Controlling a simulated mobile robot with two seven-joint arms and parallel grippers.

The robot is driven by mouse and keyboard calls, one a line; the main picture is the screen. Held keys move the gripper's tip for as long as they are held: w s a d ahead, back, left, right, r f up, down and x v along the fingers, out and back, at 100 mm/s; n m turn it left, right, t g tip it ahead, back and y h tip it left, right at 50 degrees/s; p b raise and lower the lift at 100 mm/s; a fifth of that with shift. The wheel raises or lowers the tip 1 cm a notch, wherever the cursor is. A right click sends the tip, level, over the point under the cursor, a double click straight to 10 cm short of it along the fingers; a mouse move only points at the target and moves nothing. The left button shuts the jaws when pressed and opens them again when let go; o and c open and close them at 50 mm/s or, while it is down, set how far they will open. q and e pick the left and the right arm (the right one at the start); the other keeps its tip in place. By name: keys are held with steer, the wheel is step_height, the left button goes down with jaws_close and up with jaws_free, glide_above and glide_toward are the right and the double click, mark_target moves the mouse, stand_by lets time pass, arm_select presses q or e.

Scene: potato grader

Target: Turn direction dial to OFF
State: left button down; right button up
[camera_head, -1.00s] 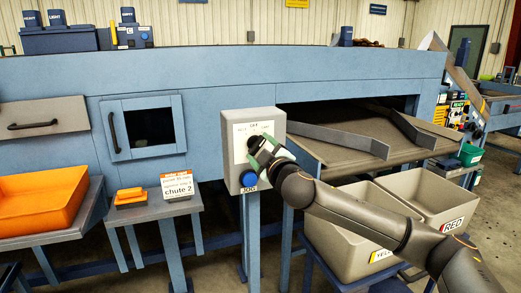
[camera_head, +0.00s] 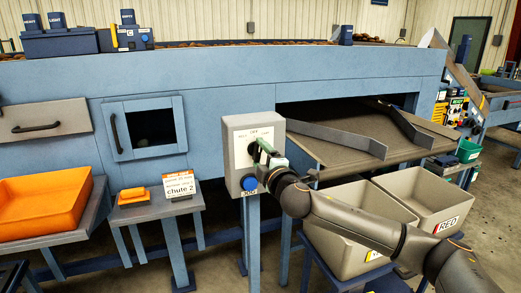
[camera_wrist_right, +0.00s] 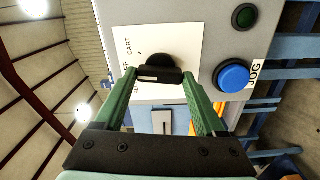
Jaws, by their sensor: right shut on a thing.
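The direction dial (camera_wrist_right: 158,62) is a black knob with a raised grip bar on the white label plate of a grey control box (camera_head: 233,165). My right gripper (camera_head: 259,150) is at the front of this box and hides most of the dial in the head view. In the wrist view its green fingers (camera_wrist_right: 159,78) are shut on the grip bar, one at each end. The bar lies across the wrist picture, its white mark toward the left end, the side of the partly hidden OFF lettering. CART is printed above that lettering. My left gripper is not in view.
A blue JOG button (camera_wrist_right: 232,77) sits on the box beside the dial, with a dark green button (camera_wrist_right: 244,17) near it. Beige bins (camera_head: 435,204) stand to the right below the conveyor (camera_head: 350,148). An orange tray (camera_head: 40,210) and a chute 2 sign (camera_head: 180,186) are left.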

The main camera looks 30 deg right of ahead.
steer(key=shift+n+p, duration=0.35)
steer(key=shift+n, duration=0.35)
steer(key=o, duration=1.3)
steer(key=shift+b+v, duration=1.55)
steer(key=shift+v, duration=4.7)
steer(key=shift+d+f, duration=0.1)
